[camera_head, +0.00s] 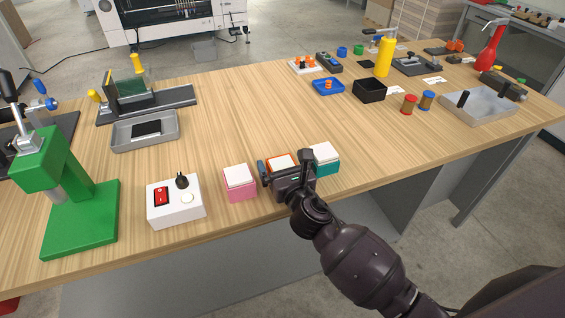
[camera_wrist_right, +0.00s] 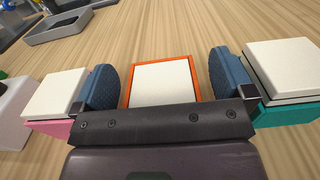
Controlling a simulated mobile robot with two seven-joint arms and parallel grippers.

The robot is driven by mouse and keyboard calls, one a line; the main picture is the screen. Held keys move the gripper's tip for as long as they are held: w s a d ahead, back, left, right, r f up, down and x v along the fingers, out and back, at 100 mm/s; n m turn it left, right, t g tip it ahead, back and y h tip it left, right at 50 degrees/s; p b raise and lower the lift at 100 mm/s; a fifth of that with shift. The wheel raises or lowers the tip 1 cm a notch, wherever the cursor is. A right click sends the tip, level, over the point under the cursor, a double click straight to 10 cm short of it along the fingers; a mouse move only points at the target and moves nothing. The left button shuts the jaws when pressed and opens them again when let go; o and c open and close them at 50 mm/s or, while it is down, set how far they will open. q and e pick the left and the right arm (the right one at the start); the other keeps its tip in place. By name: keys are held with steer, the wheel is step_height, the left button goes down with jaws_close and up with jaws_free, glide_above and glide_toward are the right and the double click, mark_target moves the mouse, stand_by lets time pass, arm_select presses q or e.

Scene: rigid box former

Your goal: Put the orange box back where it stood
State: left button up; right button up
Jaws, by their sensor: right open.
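The orange box (camera_head: 283,161) has a white top and stands on the wooden table near its front edge, between a pink box (camera_head: 239,182) and a teal box (camera_head: 325,158). In the right wrist view the orange box (camera_wrist_right: 162,82) shows between the two blue finger pads. My right gripper (camera_head: 287,168) is open, with one finger on each side of the orange box and gaps between pads and box. The lower part of the orange box is hidden behind the gripper. My left gripper is not in view.
The pink box (camera_wrist_right: 55,98) and teal box (camera_wrist_right: 282,78) sit close outside the fingers. A white switch box (camera_head: 175,203) and a green press (camera_head: 75,205) stand to the left. The table's middle is clear; a black bin (camera_head: 369,91) and yellow bottle (camera_head: 384,57) stand farther back.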

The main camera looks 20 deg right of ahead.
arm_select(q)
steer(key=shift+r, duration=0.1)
arm_select(e)
steer(key=s, duration=0.4)
steer(key=shift+s+d, duration=0.1)
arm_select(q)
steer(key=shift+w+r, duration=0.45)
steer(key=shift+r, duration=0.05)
arm_select(e)
steer(key=s, duration=0.6)
steer(key=shift+s, duration=0.3)
steer(key=shift+d, duration=0.1)
